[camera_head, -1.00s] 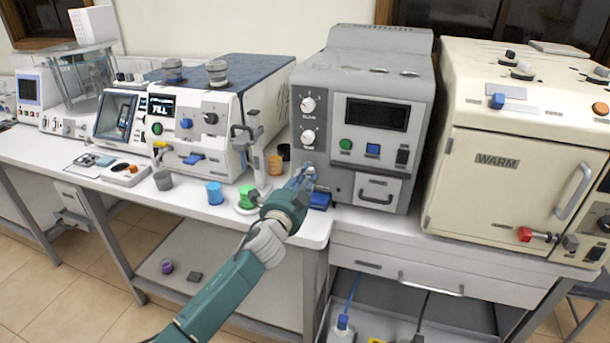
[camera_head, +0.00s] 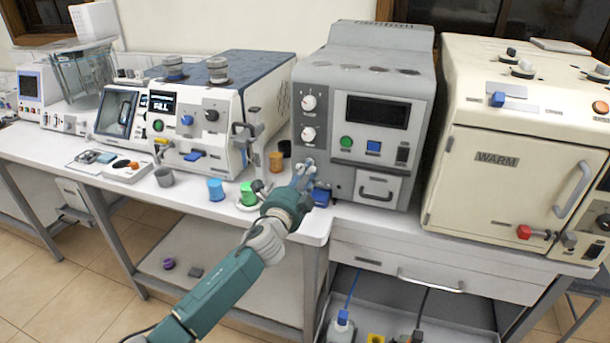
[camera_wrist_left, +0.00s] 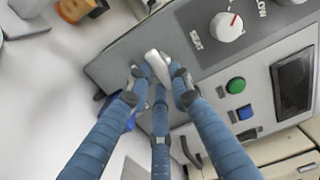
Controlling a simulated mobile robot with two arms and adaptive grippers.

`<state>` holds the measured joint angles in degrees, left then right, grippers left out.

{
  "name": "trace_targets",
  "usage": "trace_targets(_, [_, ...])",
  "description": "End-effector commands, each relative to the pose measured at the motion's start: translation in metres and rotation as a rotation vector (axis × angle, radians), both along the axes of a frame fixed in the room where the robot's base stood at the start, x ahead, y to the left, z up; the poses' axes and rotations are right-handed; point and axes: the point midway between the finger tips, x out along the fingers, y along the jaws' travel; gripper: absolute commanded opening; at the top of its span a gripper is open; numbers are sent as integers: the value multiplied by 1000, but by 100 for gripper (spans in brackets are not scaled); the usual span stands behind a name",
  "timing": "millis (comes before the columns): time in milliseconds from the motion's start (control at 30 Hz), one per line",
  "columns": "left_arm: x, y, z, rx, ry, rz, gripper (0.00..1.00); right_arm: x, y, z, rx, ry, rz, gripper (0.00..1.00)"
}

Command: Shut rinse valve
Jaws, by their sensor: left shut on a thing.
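A small pale lever (camera_wrist_left: 157,66), which I take to be the rinse valve, sits on the lower left front of the grey machine (camera_head: 340,75). In the wrist view it lies tilted between the fingertips. My left gripper (camera_head: 306,170) is at the machine's lower left corner; its blue fingers (camera_wrist_left: 158,82) are closed around the lever. The fingers hide part of the lever and its base, so I cannot tell the valve's position for sure. My right gripper is not in view.
A blue item (camera_head: 320,197) lies just below the gripper. Green (camera_head: 248,194) and blue (camera_head: 216,190) cups stand to the left on the bench. A white machine (camera_head: 190,130) is farther left; a cream WARM cabinet (camera_head: 498,190) is to the right.

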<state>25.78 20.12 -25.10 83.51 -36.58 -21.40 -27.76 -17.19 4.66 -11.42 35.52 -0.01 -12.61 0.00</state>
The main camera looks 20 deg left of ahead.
Motion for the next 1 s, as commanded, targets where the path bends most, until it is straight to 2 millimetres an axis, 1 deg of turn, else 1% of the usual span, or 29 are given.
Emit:
trace_targets(100, [0,0,-1,3,1,0,0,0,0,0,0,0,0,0])
trace_targets(133, [0,0,-1,3,1,0,26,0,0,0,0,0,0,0])
trace_targets(200, [0,0,-1,3,1,0,40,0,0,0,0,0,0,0])
trace_targets(500, [-1,0,0,1,0,0,40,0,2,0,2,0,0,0])
trace_targets(633, [-9,0,-2,1,1,0,40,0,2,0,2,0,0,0])
trace_targets(767, [-29,1,-1,2,1,-1,40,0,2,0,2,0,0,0])
trace_targets(1000, [-81,3,-2,2,3,-1,40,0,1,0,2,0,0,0])
